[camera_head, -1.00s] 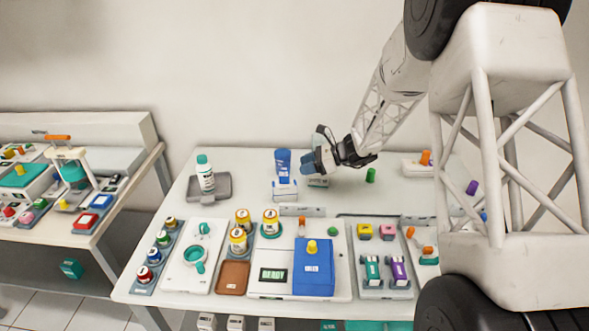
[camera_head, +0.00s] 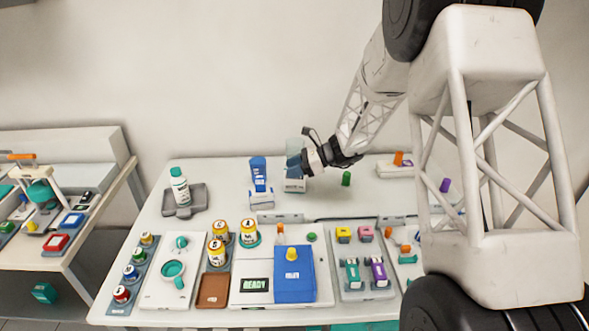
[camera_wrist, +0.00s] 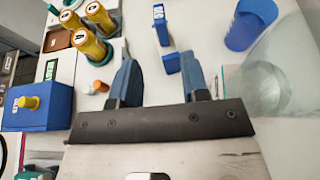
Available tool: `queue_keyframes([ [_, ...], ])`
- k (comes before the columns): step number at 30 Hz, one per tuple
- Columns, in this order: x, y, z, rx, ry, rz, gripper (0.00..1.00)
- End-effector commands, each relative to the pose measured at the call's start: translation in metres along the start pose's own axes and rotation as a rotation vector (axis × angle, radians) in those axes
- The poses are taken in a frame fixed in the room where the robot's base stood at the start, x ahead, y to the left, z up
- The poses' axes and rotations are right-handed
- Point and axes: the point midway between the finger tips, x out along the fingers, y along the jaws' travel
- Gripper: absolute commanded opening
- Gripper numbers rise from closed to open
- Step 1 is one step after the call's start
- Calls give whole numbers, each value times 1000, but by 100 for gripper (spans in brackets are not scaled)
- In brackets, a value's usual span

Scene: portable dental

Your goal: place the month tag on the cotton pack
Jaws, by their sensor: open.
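My gripper (camera_head: 304,158) is open, with its two blue fingers apart in the wrist view (camera_wrist: 157,54) and nothing held between them. No readable label tells which piece is the month tag or the cotton pack. The gripper hides part of the area below it.
A blue cup (camera_head: 258,170) stands behind the block. A clear cup (camera_head: 294,147) is close beside the gripper. A white bottle (camera_head: 180,187) stands in a grey tray farther left. Jars and a blue box (camera_head: 294,275) fill the front.

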Motion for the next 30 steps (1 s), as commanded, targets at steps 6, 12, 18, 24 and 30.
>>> queue_keyframes([
  [6, 0, 0, 0, -1, 0, 0, 42],
  [12, -4, 8, 7, -27, 18, 8, 42],
  [18, -16, 35, 27, -113, 78, 37, 42],
  [24, -36, 80, 53, -251, 175, 87, 42],
  [30, -57, 128, 75, -399, 280, 143, 42],
])
